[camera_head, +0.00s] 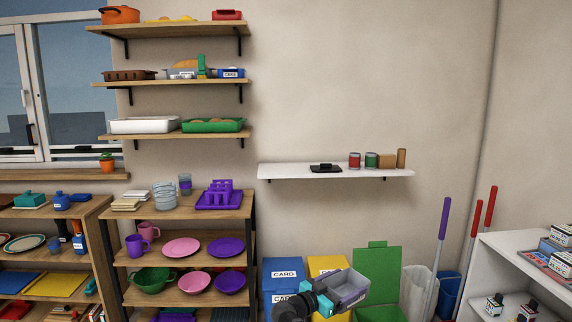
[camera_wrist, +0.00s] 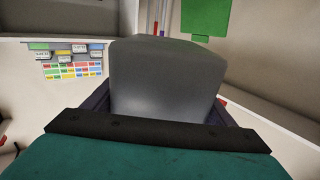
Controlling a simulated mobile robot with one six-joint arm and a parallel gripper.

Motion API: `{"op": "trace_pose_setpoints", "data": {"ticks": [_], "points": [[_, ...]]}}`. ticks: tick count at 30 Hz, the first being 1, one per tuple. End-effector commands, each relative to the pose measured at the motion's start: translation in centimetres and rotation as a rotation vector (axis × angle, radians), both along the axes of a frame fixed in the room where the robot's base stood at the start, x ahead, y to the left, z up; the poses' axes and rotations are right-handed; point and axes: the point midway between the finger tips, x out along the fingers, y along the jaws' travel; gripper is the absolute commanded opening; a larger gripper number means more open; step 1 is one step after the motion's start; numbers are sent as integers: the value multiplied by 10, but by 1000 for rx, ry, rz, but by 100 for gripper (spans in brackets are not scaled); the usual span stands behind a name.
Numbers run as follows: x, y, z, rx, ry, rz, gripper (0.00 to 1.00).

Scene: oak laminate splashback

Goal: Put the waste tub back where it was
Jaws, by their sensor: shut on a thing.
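The waste tub appears to be the grey, open-topped tub (camera_head: 352,287) in front of the bins in the head view. My gripper (camera_head: 326,301) is shut on it and holds it up in the air. The tub looks tilted in the head view, and its inside looks empty. In the wrist view the grey tub (camera_wrist: 165,75) fills the middle, between the dark fingers of my gripper (camera_wrist: 160,112). The frames do not mark the place where the tub was before.
A white wall shelf (camera_head: 280,172) holds a flat black item (camera_head: 325,168), cans and brown blocks, with bare room at its left. Below stand a blue bin (camera_head: 282,272), a yellow bin (camera_head: 326,264) and a green bin (camera_head: 378,270) with its lid up. Mops lean at right.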

Motion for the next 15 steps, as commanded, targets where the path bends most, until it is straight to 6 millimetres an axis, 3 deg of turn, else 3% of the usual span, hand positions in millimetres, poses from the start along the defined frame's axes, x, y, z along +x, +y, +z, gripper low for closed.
{"op": "trace_pose_setpoints", "data": {"ticks": [1,15], "points": [[-6,1,15,-1,0,2,45],[-41,10,73,-2,-1,16,45]]}}
